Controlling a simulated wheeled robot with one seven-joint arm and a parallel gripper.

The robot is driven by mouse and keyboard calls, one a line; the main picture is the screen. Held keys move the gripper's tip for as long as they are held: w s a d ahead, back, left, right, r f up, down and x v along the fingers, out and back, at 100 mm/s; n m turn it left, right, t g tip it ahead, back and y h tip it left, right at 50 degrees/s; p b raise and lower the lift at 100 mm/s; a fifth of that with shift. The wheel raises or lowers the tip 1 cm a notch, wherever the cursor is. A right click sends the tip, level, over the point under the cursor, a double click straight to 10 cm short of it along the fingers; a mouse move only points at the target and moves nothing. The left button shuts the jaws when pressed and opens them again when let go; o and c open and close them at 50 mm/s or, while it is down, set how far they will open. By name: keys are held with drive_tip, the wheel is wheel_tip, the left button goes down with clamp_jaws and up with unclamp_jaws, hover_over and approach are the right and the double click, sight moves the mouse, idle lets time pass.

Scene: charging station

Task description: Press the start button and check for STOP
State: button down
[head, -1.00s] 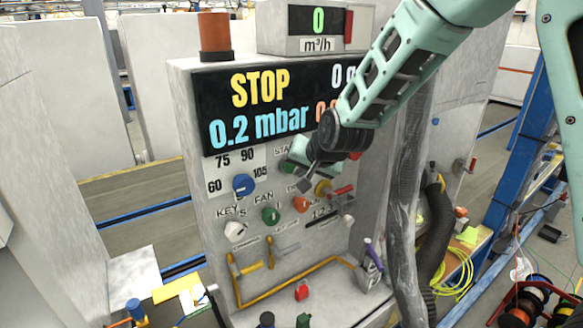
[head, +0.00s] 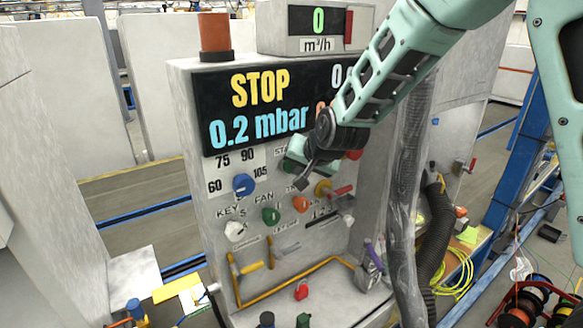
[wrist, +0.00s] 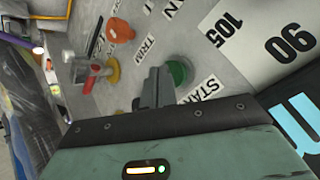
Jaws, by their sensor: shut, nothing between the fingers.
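The control panel's dark display (head: 215,95) reads STOP in yellow, with 0.2 mbar in blue below; my arm covers its right part. My gripper (head: 303,184) is shut and empty in front of the panel, just under the START label. The green start button (wrist: 180,71) shows in the wrist view beside the START label, immediately right of my closed fingertips (wrist: 157,75). I cannot tell whether the fingers touch it. In the head view my gripper largely hides this button.
Near the gripper are an orange TRIM knob (head: 301,203), a yellow-based red-handled valve (head: 324,189), a green FAN knob (head: 271,215) and a blue dial (head: 243,184). A yellow pipe (head: 293,280) runs along the lower panel. A grey hose (head: 407,200) hangs at right.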

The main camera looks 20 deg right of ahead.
drive_tip(key=shift+w+a, duration=0.15)
drive_tip(key=shift+w, duration=0.3)
idle(0.5)
drive_tip(key=shift+s, duration=0.1)
drive_tip(key=shift+s+d+b, duration=0.3)
drive_tip(key=shift+s, duration=0.45)
drive_tip(key=shift+s+d+b, duration=0.25)
drive_tip(key=shift+s+b, duration=0.1)
drive_tip(key=shift+s, duration=0.45)
drive_tip(key=shift+s+d+b, duration=0.3)
drive_tip(key=shift+s+b, duration=0.05)
drive_tip(key=shift+s, duration=0.45)
drive_tip(key=shift+s+d+b, duration=0.25)
drive_tip(key=shift+s+b, duration=0.1)
drive_tip(key=shift+s, duration=0.45)
